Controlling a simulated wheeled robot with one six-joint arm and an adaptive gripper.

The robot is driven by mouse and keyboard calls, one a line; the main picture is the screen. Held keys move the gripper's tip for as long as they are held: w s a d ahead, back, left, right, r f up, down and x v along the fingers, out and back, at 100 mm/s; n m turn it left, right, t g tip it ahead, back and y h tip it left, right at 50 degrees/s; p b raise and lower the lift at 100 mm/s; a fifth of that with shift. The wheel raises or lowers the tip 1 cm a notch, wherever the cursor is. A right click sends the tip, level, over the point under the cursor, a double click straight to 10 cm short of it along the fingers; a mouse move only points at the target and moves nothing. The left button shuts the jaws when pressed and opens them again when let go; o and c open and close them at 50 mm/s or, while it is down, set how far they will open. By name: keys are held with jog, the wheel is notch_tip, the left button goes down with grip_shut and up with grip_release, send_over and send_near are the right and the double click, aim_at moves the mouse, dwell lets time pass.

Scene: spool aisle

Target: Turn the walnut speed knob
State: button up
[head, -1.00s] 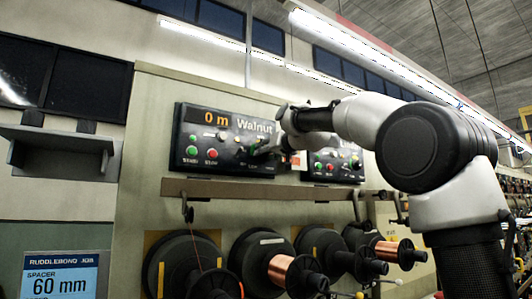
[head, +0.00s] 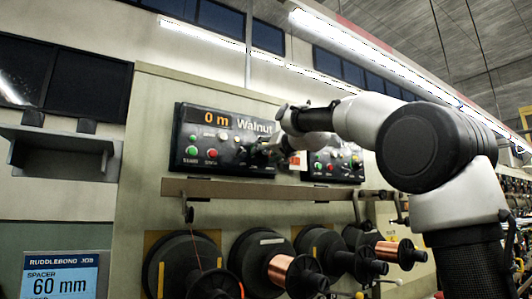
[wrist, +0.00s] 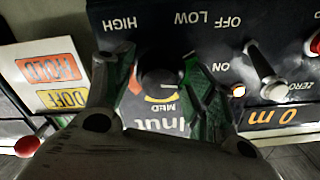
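The Walnut panel (head: 182,140) is a black box on the machine front with an orange "0 m" display. In the wrist view it appears upside down, and the dark round speed knob (wrist: 158,68) sits among the labels HIGH, MED and LOW. A yellow arc shows beside it near MED. My gripper (wrist: 147,72) has its two green-padded fingers apart, one on each side of the knob. I cannot tell whether the pads touch it. In the head view my gripper (head: 268,149) is at the panel's lower right and hides the knob.
A toggle lever (wrist: 262,68) stands near ON and OFF, close to the right finger in the wrist view. A second control panel (head: 335,163) is to the right. A ledge (head: 230,190) and wire spools (head: 190,262) lie below.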

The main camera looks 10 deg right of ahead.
jog(key=v, duration=1.2)
dwell(0.4)
jog(key=s+d+f+g+h, duration=0.2)
jog(key=s+d+f+g, duration=0.1)
jog(key=s+f, duration=0.8)
jog(key=s+d+f+g+h, duration=0.1)
jog(key=s+d+f+g, duration=0.3)
jog(key=s+f, duration=0.7)
jog(key=s+d+f+g+h, duration=0.2)
jog(key=s+f, duration=0.9)
jog(key=f, duration=1.5)
jog(key=d+g, duration=0.2)
jog(key=g, duration=0.2)
jog(key=shift+d+n+h, duration=0.2)
jog(key=shift+n+h, duration=0.1)
jog(key=shift+r, duration=0.1)
